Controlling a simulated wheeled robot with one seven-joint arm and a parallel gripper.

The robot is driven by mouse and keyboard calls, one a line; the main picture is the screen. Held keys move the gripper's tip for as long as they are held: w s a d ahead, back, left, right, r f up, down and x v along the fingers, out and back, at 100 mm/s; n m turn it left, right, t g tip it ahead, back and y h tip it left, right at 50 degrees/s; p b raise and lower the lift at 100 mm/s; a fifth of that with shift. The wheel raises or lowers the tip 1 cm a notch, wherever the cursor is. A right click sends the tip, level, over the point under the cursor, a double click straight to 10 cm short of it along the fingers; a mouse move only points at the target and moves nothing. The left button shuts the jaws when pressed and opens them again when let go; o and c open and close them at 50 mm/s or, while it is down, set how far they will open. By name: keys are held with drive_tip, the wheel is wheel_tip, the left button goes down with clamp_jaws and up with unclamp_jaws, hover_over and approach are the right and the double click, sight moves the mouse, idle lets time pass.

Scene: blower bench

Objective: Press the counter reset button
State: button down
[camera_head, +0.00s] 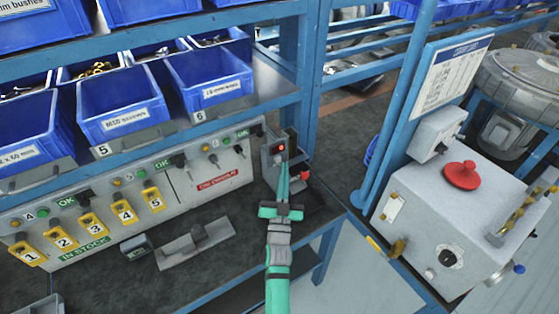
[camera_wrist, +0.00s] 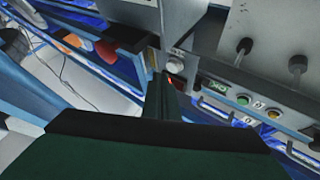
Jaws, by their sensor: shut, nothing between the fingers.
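A small grey counter box (camera_head: 270,152) stands at the right end of the bench panel, with a small display lit red (camera_head: 281,147) on its front. A pale round button (camera_wrist: 176,66) shows just beyond my fingertips in the wrist view. My green gripper (camera_head: 282,172) points at the front of the box, just below the display. Its fingers are shut and empty, and they also show in the wrist view (camera_wrist: 165,84). The tips partly hide the front of the box. I cannot tell whether they touch the button.
A red knob (camera_head: 305,176) sits close to the right of my fingers. The grey panel (camera_head: 215,165) with switches and yellow numbered tags is at left, under blue bins (camera_head: 122,105). A grey box with a red mushroom button (camera_head: 462,175) stands at right.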

drive_tip(key=shift+s+d, duration=0.75)
drive_tip(key=shift+s, duration=0.25)
drive_tip(key=shift+s+d, duration=0.7)
drive_tip(key=shift+s, duration=0.3)
drive_tip(key=s+f+g, duration=0.1)
drive_tip(key=s+f, duration=0.3)
drive_tip(key=s, duration=0.4)
drive_tip(key=s+f+n+g, duration=0.15)
drive_tip(key=s+f, duration=0.25)
drive_tip(key=s, duration=0.4)
drive_tip(key=s+f+g, duration=0.1)
drive_tip(key=s+f, duration=0.3)
drive_tip(key=s, duration=0.3)
drive_tip(key=s+r+n+g, duration=0.1)
drive_tip(key=s+g, duration=0.4)
drive_tip(key=s, duration=1.7)
drive_tip(key=shift+s+r+y, duration=0.35)
drive_tip(key=shift+r+y, duration=0.05)
drive_tip(key=shift+r, duration=0.4)
drive_tip(key=shift+s+a+n, duration=0.1)
drive_tip(key=shift+a+n, duration=0.05)
drive_tip(key=shift+n, duration=0.1)
